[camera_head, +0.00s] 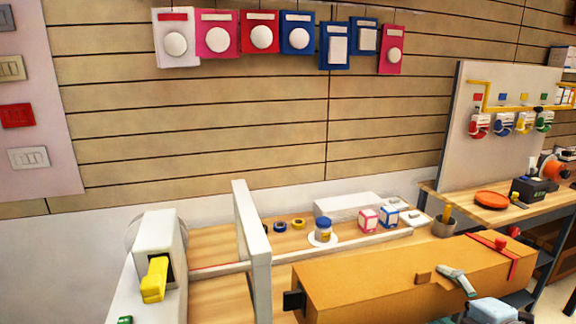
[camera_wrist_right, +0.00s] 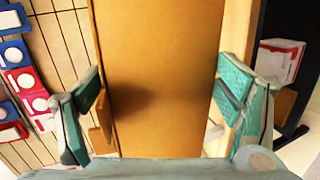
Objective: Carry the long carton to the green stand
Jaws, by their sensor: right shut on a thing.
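The long carton (camera_head: 375,275) is an orange-brown box with a red ribbon (camera_head: 492,255) near its right end. It lies across the lower right of the head view, in front of the wooden worktop. My right gripper (camera_head: 457,281) reaches it from the bottom right. In the right wrist view the carton (camera_wrist_right: 157,60) runs between the two teal fingers of my right gripper (camera_wrist_right: 160,88), which is shut on it. Small tan blocks show beside the carton. My left gripper is not in view. I cannot make out a green stand.
A white upright frame (camera_head: 252,245) and a white machine with a yellow lever (camera_head: 155,279) stand at left. A blue-lidded jar (camera_head: 323,230) and small boxes (camera_head: 369,219) are on the worktop (camera_head: 290,245) behind the carton. A side table (camera_head: 480,206) stands at right.

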